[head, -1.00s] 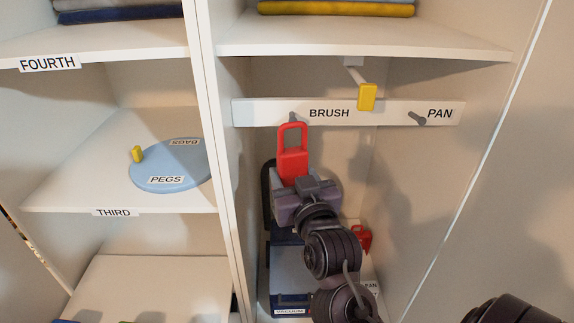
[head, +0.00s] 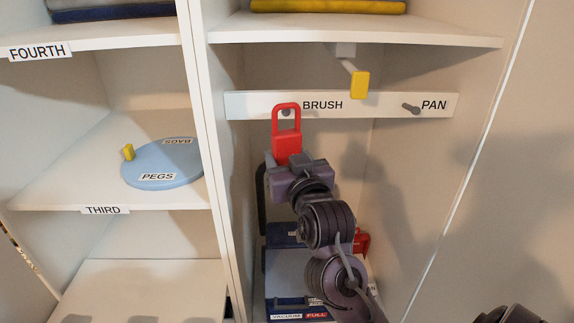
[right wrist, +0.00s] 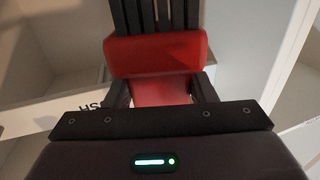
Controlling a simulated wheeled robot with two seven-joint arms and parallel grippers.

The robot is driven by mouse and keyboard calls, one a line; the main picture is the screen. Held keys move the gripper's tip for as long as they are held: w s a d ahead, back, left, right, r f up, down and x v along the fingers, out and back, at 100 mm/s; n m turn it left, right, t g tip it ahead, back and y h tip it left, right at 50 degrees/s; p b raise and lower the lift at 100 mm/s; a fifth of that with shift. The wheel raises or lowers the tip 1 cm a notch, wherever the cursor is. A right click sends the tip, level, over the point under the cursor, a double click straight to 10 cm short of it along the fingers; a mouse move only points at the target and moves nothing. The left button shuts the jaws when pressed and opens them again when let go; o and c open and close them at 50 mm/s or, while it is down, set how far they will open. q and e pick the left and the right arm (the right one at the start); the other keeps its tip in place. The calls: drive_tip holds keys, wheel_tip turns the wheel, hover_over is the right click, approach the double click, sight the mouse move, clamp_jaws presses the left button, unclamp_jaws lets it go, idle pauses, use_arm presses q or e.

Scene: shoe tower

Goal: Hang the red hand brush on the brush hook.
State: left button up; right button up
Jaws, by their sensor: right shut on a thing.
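The red hand brush (head: 287,144) is upright in the head view, its looped handle end at the top. The brush hook (head: 286,112) is a grey peg left of the BRUSH label on the white board (head: 385,104). The peg shows inside the loop's opening; I cannot tell whether it passes through the loop. My right gripper (head: 293,166) is shut on the brush below the loop. In the right wrist view, the red brush body (right wrist: 155,55) with black bristles sits between the fingers.
A yellow-tipped bracket (head: 359,84) hangs just above the board. The PAN peg (head: 411,108) is empty to the right. A blue vacuum box (head: 283,305) and a red item (head: 362,241) stand below. A divider (head: 213,165) closes the left side.

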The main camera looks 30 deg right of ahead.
drive_tip(key=shift+w+d+f, duration=0.1)
drive_tip(key=shift+w+d, duration=0.25)
drive_tip(key=shift+w, duration=0.15)
drive_tip(key=shift+w+d, duration=0.35)
drive_tip(key=shift+w, duration=0.25)
use_arm(q)
drive_tip(key=shift+s+f+b, duration=0.35)
drive_tip(key=shift+f, duration=0.15)
use_arm(e)
drive_tip(key=shift+w+d+f, duration=0.3)
drive_tip(key=shift+w+d, duration=0.1)
drive_tip(key=shift+w, duration=0.25)
drive_tip(key=shift+w+d+f, duration=0.25)
drive_tip(key=shift+w+d, duration=0.15)
drive_tip(key=shift+w, duration=0.25)
drive_tip(key=o, duration=1.1)
use_arm(q)
drive_tip(key=shift+f, duration=0.1)
use_arm(e)
drive_tip(key=shift+s, duration=0.1)
